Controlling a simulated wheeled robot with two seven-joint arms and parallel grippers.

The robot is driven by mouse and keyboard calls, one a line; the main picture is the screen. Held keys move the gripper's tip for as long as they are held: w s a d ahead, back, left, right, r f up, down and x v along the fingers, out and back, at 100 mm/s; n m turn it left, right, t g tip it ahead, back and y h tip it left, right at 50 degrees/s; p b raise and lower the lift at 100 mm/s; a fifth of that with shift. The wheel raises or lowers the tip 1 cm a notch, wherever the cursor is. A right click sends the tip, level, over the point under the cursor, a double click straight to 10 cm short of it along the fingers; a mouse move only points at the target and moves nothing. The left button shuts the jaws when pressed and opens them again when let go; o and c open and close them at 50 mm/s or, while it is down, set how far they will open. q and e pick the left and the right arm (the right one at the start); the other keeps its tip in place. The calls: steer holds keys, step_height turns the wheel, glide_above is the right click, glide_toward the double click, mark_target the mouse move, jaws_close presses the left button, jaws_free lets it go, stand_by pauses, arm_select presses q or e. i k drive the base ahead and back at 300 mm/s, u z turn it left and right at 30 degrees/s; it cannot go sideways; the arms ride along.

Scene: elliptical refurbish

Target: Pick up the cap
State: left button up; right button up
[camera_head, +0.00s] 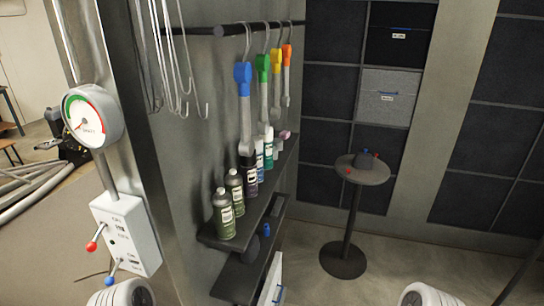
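A dark grey rounded thing that looks like a cap (367,161) sits on a small round pedestal table (362,174) at the back right. Small red and blue bits show around it. A second dark rounded thing (251,249), too small to identify, lies on the lower wall shelf (238,280). Neither gripper is in view. Only white rounded parts of my arms show at the bottom edge, far from the table.
The upper shelf (265,205) holds several spray cans (223,214) and bottles. Coloured tools (244,95) hang from a black rail (235,29) above. A gauge (92,117) and a switch box (126,234) stand at left. Floor around the pedestal (343,260) looks clear.

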mark_target(278, 142)
steer(key=k, duration=0.5)
steer(key=z, duration=1.15)
steer(key=i, duration=3.75)
steer(key=u, duration=2.3)
